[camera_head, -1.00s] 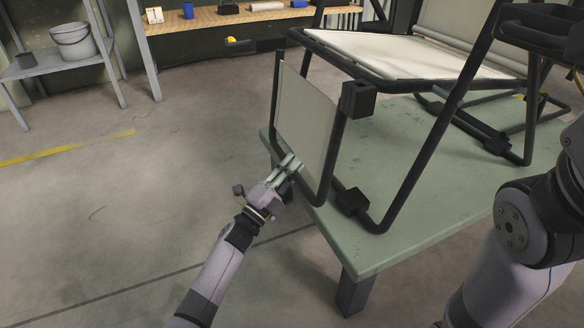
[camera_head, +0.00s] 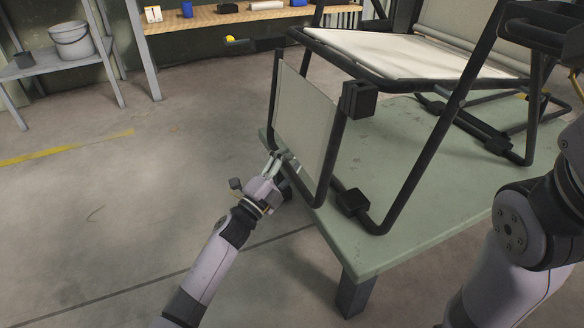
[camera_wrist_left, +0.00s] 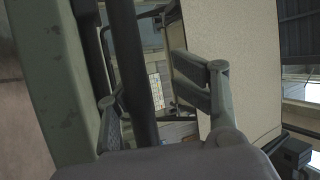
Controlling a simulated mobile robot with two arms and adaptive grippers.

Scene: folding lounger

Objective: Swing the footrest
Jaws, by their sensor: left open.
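The lounger's footrest (camera_head: 302,118) is a beige panel in a black tube frame. It hangs steeply down from the front of the beige seat (camera_head: 400,52). I cannot tell whether either finger touches the tube. The beige panel (camera_wrist_left: 230,45) stands behind the right finger. My right arm shows at the right, but its gripper is out of view.
The lounger stands on a green table (camera_head: 400,235); its black side tubes rise near the footrest. Open concrete floor lies to the left. A grey shelf with a bucket (camera_head: 72,40) and a wooden bench (camera_head: 225,18) stand at the back.

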